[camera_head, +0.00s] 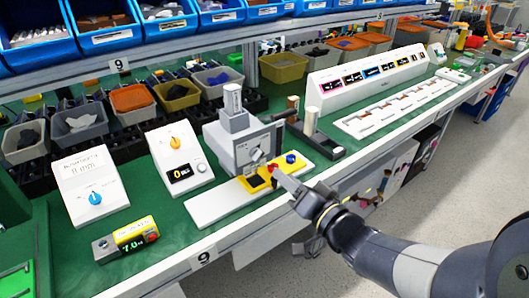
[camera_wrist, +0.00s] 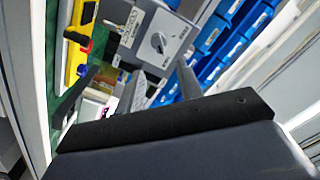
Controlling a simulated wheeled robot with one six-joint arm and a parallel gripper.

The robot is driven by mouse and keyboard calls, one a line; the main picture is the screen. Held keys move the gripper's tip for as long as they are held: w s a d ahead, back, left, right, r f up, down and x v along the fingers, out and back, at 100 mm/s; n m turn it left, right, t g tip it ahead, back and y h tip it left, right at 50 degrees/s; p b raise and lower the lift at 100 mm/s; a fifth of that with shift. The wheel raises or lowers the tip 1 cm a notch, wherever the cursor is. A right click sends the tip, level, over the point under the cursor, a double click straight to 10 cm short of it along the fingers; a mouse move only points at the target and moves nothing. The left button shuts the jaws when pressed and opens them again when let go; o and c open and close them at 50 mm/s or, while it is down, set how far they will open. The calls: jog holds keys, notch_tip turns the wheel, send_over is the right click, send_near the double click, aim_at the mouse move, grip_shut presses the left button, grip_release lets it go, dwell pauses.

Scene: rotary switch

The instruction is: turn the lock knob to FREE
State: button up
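A grey machine block (camera_head: 238,148) stands on the bench with a small knob (camera_head: 257,156) on its front face. In the wrist view the grey panel (camera_wrist: 182,36) carries a round knob (camera_wrist: 158,42) with a light pointer; its lettering is too small to read. I take this as the lock knob. My gripper (camera_head: 280,175) is at the bench's front edge, before the machine and its yellow base. In the wrist view my gripper (camera_wrist: 160,70) has its two fingers apart with nothing between them. The knob lies beyond the fingertips, apart from them.
A yellow base (camera_head: 307,165) with a red knob (camera_head: 272,168) and a blue knob (camera_head: 291,158) lies before the machine. Boxes with an orange knob (camera_head: 175,142) and a blue dial (camera_head: 95,198) stand left. A black-based stand (camera_head: 318,139) stands right.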

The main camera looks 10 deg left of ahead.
aim_at(262, 156)
jog(key=x, duration=0.9)
jog(key=shift+w+a, duration=0.2)
jog(key=c, duration=0.7)
